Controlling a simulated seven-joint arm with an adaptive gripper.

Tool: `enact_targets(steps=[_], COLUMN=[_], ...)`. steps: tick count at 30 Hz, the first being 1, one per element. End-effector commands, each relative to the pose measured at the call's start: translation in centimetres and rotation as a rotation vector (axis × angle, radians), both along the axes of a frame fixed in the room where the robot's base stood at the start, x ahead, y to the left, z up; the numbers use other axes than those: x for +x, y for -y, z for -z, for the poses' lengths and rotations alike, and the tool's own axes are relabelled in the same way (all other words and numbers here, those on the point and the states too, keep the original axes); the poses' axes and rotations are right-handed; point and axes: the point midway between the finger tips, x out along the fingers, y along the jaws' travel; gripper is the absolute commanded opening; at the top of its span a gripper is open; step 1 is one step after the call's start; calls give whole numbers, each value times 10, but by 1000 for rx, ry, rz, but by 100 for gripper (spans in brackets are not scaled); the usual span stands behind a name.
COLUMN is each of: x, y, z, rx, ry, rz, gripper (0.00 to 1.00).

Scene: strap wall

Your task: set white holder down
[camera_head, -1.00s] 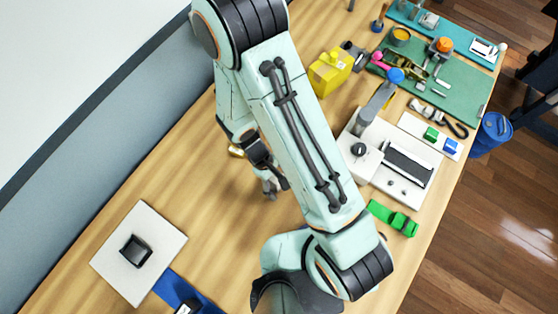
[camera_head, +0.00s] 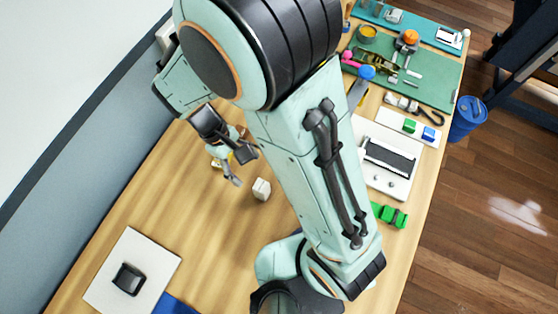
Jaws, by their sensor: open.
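A small white block-shaped thing (camera_head: 261,189), which looks like the white holder, stands on the bare wooden table near the middle of the view. My gripper (camera_head: 236,172) is up and to the left of it, apart from it, with its fingers spread and nothing seen between them. A small yellow thing (camera_head: 217,164) shows partly behind the gripper.
A white board with a black piece (camera_head: 128,279) lies at the lower left, beside a blue mat (camera_head: 174,305). A white device (camera_head: 390,160), a green piece (camera_head: 389,215) and a green mat (camera_head: 425,78) are right of my arm. The table left of the white block is clear.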

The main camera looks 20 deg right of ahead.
Motion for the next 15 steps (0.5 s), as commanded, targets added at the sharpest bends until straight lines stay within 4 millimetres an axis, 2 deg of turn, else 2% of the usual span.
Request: enact_targets(steps=[5,9,12,15], x=[-11,-40,-62,-78], y=[29,54,64,69], z=[-52,-92,-108,-116], rx=[65,135,177,206], ry=[101,196,252,293], rz=[205,415,532,609], gripper=[58,58,58,58])
